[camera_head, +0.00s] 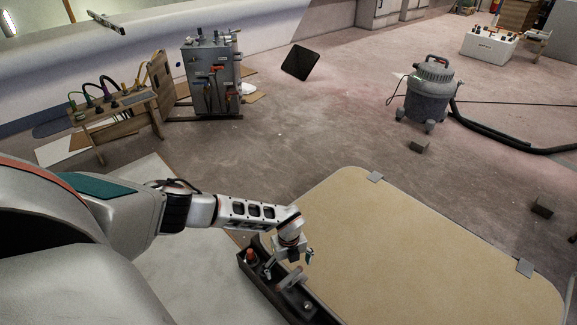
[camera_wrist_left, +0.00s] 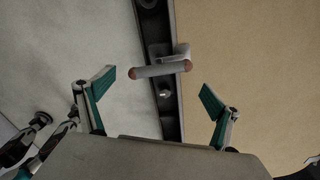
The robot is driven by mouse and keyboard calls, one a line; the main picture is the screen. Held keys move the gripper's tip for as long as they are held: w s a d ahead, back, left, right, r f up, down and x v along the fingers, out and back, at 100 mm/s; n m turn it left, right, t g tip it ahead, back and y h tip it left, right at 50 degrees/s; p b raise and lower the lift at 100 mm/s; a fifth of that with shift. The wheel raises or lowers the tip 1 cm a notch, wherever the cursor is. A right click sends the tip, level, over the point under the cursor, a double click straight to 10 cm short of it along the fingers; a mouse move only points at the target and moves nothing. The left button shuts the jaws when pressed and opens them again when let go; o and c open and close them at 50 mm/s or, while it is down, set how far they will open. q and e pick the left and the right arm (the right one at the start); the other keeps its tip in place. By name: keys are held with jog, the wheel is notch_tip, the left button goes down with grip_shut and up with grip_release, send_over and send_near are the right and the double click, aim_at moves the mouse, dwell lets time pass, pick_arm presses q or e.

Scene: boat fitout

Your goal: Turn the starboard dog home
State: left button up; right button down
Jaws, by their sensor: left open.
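My left gripper (camera_head: 289,264) is open over the dark rail (camera_head: 268,284) at the panel's left edge. A dog with a grey bar handle (camera_head: 291,279) stands on this rail just below the gripper. In the left wrist view the bar (camera_wrist_left: 158,70) has reddish ends and lies across the dark rail (camera_wrist_left: 150,22). It lies ahead of and between the spread teal fingers of the gripper (camera_wrist_left: 158,80), with clear gaps to both. I cannot tell its depth below the fingertips. My right gripper is not in view.
An orange-red knob (camera_head: 250,257) sits on the rail's far end. A tan panel (camera_head: 400,240) with grey edge tabs fills the lower right. A vacuum (camera_head: 428,95), a metal rack (camera_head: 211,75) and a wooden cable stand (camera_head: 118,103) stand farther off. The floor between is mostly clear.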

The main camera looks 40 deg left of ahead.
pick_arm(q)
jog(key=shift+r, duration=1.65)
